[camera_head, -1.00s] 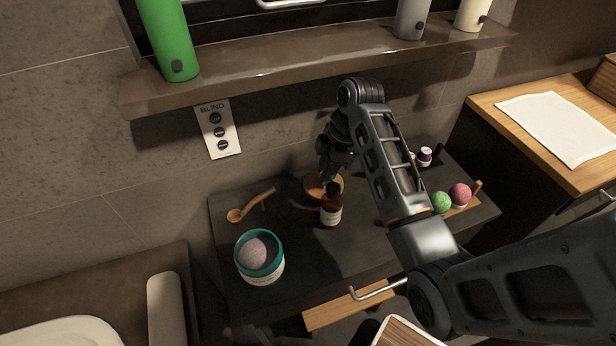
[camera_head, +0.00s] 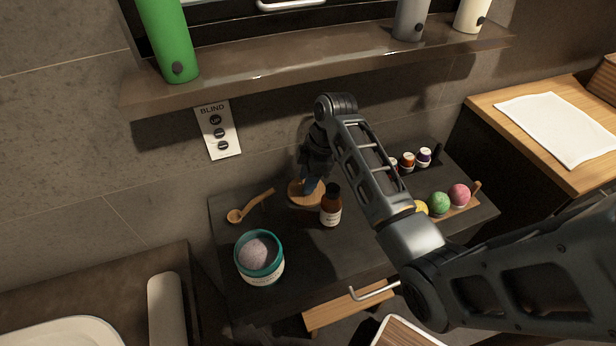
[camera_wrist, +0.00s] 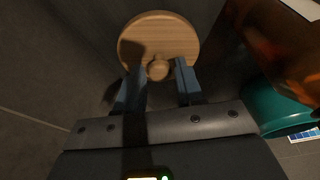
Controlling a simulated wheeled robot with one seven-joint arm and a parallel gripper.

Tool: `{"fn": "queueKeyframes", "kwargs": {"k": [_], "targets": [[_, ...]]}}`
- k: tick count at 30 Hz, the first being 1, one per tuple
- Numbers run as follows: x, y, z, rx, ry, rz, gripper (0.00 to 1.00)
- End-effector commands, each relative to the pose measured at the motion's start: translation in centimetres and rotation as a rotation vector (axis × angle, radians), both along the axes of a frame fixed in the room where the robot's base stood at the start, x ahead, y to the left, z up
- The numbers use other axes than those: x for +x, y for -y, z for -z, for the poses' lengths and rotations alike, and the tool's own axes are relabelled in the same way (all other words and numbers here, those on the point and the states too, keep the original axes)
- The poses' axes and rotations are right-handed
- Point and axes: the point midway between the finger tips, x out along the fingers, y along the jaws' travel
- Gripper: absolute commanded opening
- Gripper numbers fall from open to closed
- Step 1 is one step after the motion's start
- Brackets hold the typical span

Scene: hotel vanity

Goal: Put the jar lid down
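The jar lid is a round, light wooden disc with a small knob (camera_wrist: 158,35). In the head view the lid (camera_head: 297,198) is at the dark counter's middle, just left of and behind a brown bottle. My gripper (camera_wrist: 160,72) has its fingertips on either side of the knob and looks shut on it, though contact is hard to make out. In the head view my gripper (camera_head: 311,184) points down at the lid and partly covers it. I cannot tell whether the lid touches the counter. The teal jar (camera_head: 262,272) stands open at the front left, with a pale lilac ball inside.
The brown bottle (camera_head: 331,210) stands close to the lid's right. A wooden spoon (camera_head: 252,205) lies to the left. Small bottles (camera_head: 407,162) and coloured balls (camera_head: 439,203) are on the right. A shelf (camera_head: 320,60) overhangs behind. The counter's front middle (camera_head: 335,262) is clear.

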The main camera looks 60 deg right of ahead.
Motion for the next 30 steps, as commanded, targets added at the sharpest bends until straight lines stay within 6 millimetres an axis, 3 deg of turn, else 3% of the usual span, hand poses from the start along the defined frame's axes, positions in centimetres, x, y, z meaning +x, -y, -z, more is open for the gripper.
{"fn": "queueKeyframes", "kwargs": {"k": [4,14,20,30], "targets": [[0.0,0.0,0.0,0.000,0.000,0.000,0.52],[0.0,0.0,-0.5,0.000,0.000,-0.001,0.52],[-0.5,0.6,-3.2,-0.002,0.005,-0.001,0.52],[-6.0,6.0,-3.0,0.000,0.000,0.003,0.52]]}}
